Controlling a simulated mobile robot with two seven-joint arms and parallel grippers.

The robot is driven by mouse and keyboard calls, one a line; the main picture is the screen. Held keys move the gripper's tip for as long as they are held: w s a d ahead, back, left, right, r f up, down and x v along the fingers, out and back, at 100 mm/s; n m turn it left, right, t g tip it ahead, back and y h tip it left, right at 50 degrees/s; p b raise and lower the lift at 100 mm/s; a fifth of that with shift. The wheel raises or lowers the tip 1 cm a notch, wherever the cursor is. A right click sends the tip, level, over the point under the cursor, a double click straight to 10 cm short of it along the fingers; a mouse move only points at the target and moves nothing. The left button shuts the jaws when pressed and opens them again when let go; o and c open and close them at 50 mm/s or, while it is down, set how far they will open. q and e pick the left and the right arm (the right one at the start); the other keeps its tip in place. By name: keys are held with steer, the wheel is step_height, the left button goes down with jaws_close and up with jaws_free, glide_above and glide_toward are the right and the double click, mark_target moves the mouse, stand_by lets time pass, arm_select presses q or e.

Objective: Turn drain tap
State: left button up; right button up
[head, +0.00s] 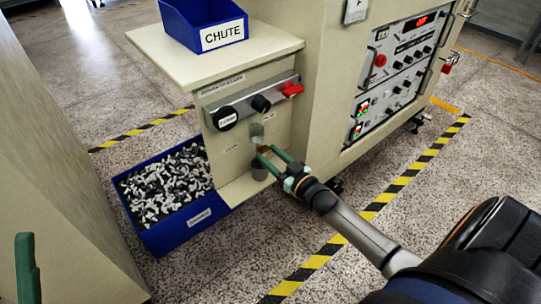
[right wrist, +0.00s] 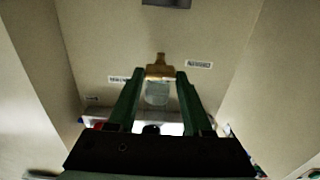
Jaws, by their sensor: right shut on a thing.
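The drain tap (right wrist: 160,70) is a small brass piece on the cream panel, seen in the right wrist view with a greyish see-through part just below it. My right gripper (right wrist: 160,74) is shut on the tap, one green finger at each side.
A blue bin (head: 195,228) of small pieces stands on the floor left of my gripper. A blue CHUTE box (head: 190,30) sits on the shelf.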

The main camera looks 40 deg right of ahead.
jaws_close()
